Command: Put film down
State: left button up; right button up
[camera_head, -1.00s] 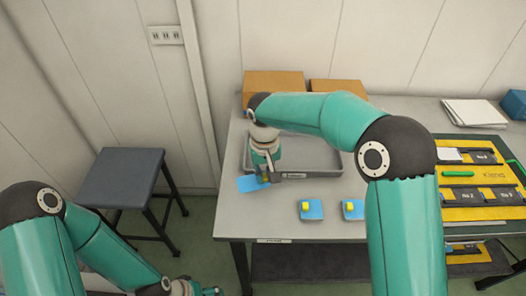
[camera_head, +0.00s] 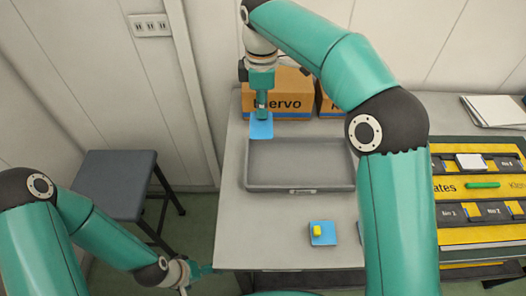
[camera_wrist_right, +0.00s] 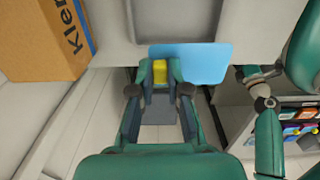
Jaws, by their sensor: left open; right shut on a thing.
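My right gripper (camera_head: 261,108) is shut on the yellow tab (camera_wrist_right: 160,72) of a thin blue film (camera_head: 262,129). The film hangs below the fingers by the back left corner of the grey tray (camera_head: 300,187), in front of a cardboard box. In the right wrist view the blue film (camera_wrist_right: 200,64) sticks out to the right of the fingers. The tray's visible floor is bare. Another blue piece with a yellow tab (camera_head: 322,234) lies on the table in front of the tray. My left gripper (camera_head: 203,274) is open and empty, low beside the table's front left corner.
Cardboard boxes (camera_head: 285,92) stand behind the tray. A yellow and black board (camera_head: 470,210) with labelled bins is at the right. White papers (camera_head: 494,111) lie at the back right. A grey stool (camera_head: 115,180) stands left of the table. My right arm hides part of the table.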

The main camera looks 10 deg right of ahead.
send_over(264, 157)
notch_tip(264, 157, down, 12)
jog(key=shift+r, duration=0.2)
jog(key=shift+f, duration=2.4)
jog(key=shift+f+b, duration=0.35)
jog(key=shift+f, duration=0.1)
jog(key=o, duration=0.6)
jog(key=shift+r, duration=0.1)
jog(key=shift+o, duration=0.2)
notch_tip(264, 157, up, 13)
